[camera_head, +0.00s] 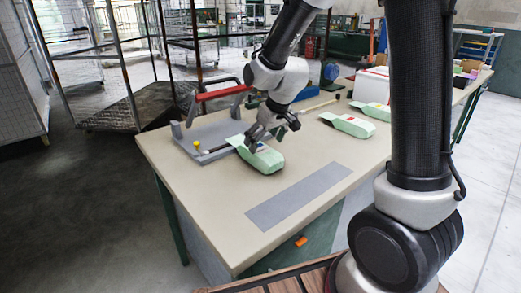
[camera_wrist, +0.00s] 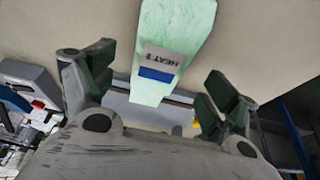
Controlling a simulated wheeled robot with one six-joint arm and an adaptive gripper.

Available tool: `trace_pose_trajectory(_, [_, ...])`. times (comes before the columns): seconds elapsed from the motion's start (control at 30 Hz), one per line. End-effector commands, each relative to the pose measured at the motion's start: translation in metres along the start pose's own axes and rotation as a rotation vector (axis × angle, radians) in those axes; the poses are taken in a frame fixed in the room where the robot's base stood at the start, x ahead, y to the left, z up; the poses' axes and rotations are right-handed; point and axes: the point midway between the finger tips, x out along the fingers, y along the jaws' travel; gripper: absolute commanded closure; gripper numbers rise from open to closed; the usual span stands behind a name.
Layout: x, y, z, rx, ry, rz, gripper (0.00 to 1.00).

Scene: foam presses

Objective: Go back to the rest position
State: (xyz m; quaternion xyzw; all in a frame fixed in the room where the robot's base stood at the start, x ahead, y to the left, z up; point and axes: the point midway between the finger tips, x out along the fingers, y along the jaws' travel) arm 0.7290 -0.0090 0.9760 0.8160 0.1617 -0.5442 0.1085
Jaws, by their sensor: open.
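My gripper (camera_head: 270,139) is open over the left part of the table, just above a pale green foam piece (camera_head: 266,160). In the wrist view the same foam piece (camera_wrist: 178,25) lies beyond and between the spread fingers, and its label reads HEAT 2 above a blue band. I see clear space between the fingers and its sides; the gripper holds nothing. The foam piece lies with one end at the grey press base (camera_head: 205,150); my gripper hides part of it in the head view.
The press has a raised red handle (camera_head: 225,92). A grey mat (camera_head: 298,195) lies bare at the table's front. Two more green foam pieces (camera_head: 347,125) (camera_head: 372,111) lie to the right, near a white box (camera_head: 371,87). The beige table (camera_head: 205,205) is clear at front left.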

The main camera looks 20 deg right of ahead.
Motion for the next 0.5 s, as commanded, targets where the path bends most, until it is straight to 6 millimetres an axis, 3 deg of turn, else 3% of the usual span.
trace_pose_trajectory(0.2, [-0.044,0.000,-0.001,0.000,0.003,0.000,0.13])
trace_pose_trajectory(0.5, [-0.060,-0.001,0.003,0.013,-0.013,-0.002,0.13])
